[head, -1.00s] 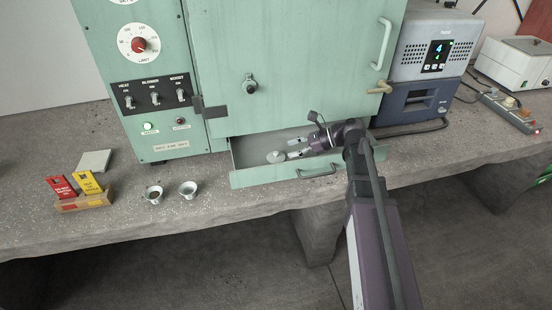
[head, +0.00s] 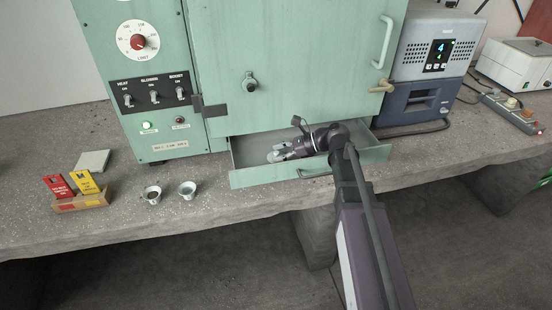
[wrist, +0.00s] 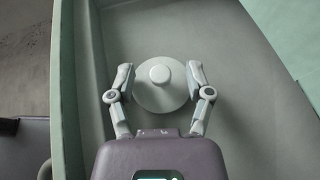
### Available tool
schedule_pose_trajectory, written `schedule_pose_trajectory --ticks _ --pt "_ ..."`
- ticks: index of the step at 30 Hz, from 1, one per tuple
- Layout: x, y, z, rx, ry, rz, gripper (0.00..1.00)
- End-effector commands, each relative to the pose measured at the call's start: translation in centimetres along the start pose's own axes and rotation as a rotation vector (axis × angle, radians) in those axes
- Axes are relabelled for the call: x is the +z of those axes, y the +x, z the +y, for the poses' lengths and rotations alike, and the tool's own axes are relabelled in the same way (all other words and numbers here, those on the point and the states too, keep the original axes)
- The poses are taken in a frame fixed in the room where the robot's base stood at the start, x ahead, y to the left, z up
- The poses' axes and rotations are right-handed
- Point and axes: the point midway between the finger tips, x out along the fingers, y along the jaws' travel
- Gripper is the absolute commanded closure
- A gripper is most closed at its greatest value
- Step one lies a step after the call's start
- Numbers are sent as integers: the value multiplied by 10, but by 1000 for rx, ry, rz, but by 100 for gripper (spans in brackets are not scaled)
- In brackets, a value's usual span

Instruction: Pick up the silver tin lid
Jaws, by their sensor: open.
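The silver tin lid (wrist: 159,97) is a round pale disc with a raised knob (wrist: 159,73) in its middle. It lies in the open green drawer (head: 262,178) below the oven door. In the head view only a small part of the lid (head: 271,157) shows beside my fingertips. My gripper (wrist: 159,76) is open, with one finger on each side of the lid's knob in the wrist view. The gripper (head: 279,152) also shows in the head view, reaching low into the drawer from the right. I cannot tell whether the fingers touch the lid.
The green oven (head: 290,70) rises behind. Two small metal cups (head: 187,188) and a holder with red and yellow tags (head: 82,202) stand on the bench to the left.

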Motion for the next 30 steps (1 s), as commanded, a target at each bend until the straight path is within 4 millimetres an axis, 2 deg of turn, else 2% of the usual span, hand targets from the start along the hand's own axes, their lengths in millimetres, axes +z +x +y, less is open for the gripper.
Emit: schedule_pose_trajectory --ticks 15,18,22,24,30 --pt "0 -1 0 0 0 0 34" --pt "0 -1 0 -1 0 0 60" --pt "0 -1 0 -1 0 0 88" --pt "0 -1 0 -1 0 0 92" --pt "0 -1 0 -1 0 0 92"
